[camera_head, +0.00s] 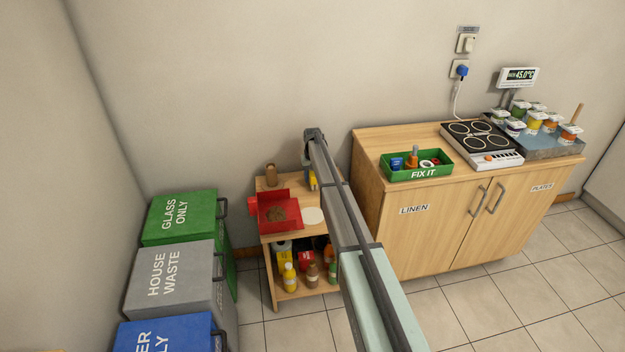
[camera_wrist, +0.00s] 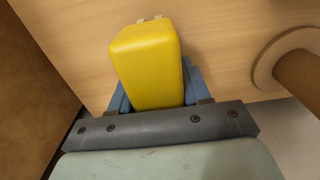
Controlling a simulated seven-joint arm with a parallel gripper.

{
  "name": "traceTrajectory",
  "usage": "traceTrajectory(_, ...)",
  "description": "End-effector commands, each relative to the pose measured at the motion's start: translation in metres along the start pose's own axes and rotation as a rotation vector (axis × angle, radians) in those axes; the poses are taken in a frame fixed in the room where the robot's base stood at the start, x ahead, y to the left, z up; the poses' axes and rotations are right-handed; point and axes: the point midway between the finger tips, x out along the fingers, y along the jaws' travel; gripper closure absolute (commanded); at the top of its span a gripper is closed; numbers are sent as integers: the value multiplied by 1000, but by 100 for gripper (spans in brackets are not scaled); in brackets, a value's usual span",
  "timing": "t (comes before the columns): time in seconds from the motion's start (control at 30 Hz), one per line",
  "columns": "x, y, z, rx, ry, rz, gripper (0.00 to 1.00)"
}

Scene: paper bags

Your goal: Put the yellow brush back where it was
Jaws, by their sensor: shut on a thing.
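The yellow brush (camera_wrist: 147,62) is between the blue fingers of my gripper (camera_wrist: 155,90) in the wrist view, with its yellow block toward the camera. My gripper is shut on it. A light wood surface lies behind the brush, and I cannot tell whether they touch. In the head view a small yellow part of the brush (camera_head: 313,181) shows beside my arm, over the back right of the small wooden shelf unit's top (camera_head: 294,183). My arm hides most of it and the fingers there.
A red dustpan (camera_head: 277,212) with brown dirt and a pale round disc (camera_head: 313,215) are on the shelf top. A brown jar (camera_head: 270,175) stands behind. Bins (camera_head: 180,218) stand left, a cabinet (camera_head: 440,225) right.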

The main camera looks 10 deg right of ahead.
Motion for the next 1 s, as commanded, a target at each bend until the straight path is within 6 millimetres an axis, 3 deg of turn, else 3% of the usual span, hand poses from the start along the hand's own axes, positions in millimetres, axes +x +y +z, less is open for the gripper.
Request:
traceTrajectory(0.1, 12, 0, 0, 0, 0, 0, 82)
traceTrajectory(0.5, 15, 0, 0, 0, 1, 0, 82)
traceTrajectory(0.53, 15, 0, 0, 0, 1, 0, 51)
traceTrajectory(0.77, 15, 0, 0, 0, 1, 0, 29)
traceTrajectory(1.0, 15, 0, 0, 0, 1, 0, 28)
